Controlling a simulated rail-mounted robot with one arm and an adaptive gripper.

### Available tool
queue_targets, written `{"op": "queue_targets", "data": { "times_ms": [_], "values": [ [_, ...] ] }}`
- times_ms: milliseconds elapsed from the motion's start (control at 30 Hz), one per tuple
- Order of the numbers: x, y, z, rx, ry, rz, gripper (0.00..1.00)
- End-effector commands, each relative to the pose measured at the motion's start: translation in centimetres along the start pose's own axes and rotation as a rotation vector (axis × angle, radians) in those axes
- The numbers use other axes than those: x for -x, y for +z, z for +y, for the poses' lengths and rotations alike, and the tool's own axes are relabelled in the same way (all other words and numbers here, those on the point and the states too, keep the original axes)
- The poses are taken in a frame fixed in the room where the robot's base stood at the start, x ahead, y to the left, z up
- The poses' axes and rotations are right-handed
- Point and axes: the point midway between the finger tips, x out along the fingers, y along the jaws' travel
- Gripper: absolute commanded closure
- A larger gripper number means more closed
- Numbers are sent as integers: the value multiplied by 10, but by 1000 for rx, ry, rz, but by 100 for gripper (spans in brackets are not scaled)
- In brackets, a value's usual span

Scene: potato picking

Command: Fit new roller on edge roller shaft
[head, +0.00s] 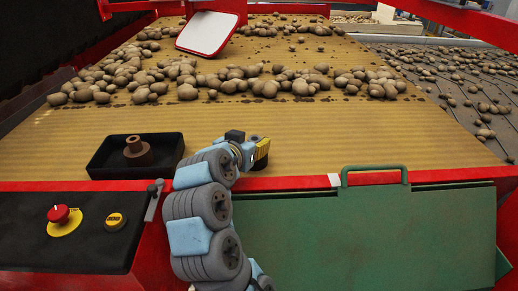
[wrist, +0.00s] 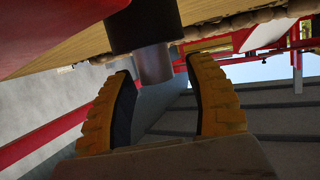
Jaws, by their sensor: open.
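My gripper (head: 262,150) is at the red edge of the belt in the head view, mostly hidden behind the wrist. In the wrist view its two yellow, black-padded fingers (wrist: 158,68) are apart, with nothing held between them. A black cylinder (wrist: 145,25) with a narrower grey metal end (wrist: 153,64) shows just beyond and between the fingertips. It looks like a roller on a shaft, but I cannot tell how it is seated. A brown stepped roller (head: 138,152) stands in a black tray (head: 103,163) at the left of the belt.
The belt (head: 290,135) carries many potatoes farther back; its near part is clear. A red rail (head: 300,183) and a green panel with a handle (head: 370,235) line the front. A control panel with a red button (head: 59,213) is at the left. A white-faced red-framed panel (head: 207,33) stands behind.

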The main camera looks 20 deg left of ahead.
Motion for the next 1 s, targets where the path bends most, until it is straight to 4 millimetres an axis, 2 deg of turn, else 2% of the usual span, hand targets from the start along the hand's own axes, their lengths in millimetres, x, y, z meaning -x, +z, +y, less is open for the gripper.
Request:
{"op": "queue_targets", "data": {
  "times_ms": [133,367,500,567,1000],
  "values": [
    [-7,1,-1,1,-5,2,46],
    [-7,2,-1,1,-7,4,46],
    [-7,2,-1,1,-7,3,86],
    [-7,2,-2,1,-7,3,100],
    [-7,2,-2,1,-9,1,100]
  ]
}}
